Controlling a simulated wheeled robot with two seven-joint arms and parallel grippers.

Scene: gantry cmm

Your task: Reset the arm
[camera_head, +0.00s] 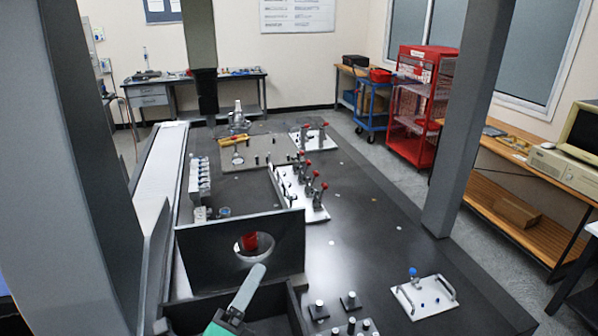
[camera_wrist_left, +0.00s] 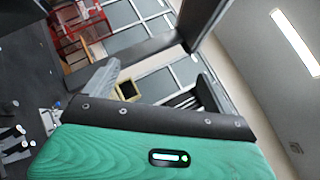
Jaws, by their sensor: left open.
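My left gripper (camera_head: 248,288) shows at the bottom of the head view, with a grey finger and part of a green body. It is in front of a dark upright plate (camera_head: 200,260) with a round hole. In the left wrist view the gripper (camera_wrist_left: 158,72) has its two fingers wide apart with nothing between them. The green wrist shell (camera_wrist_left: 150,155) fills the bottom of that view. My right gripper is not in view.
A dark granite table (camera_head: 370,230) carries a white plate with handles (camera_head: 426,297), small fixtures (camera_head: 347,302) and red-tipped clamps (camera_head: 307,185). Grey gantry columns (camera_head: 468,120) stand at both sides. A red cage cart (camera_head: 412,146) and a wooden bench (camera_head: 535,172) stand at the right.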

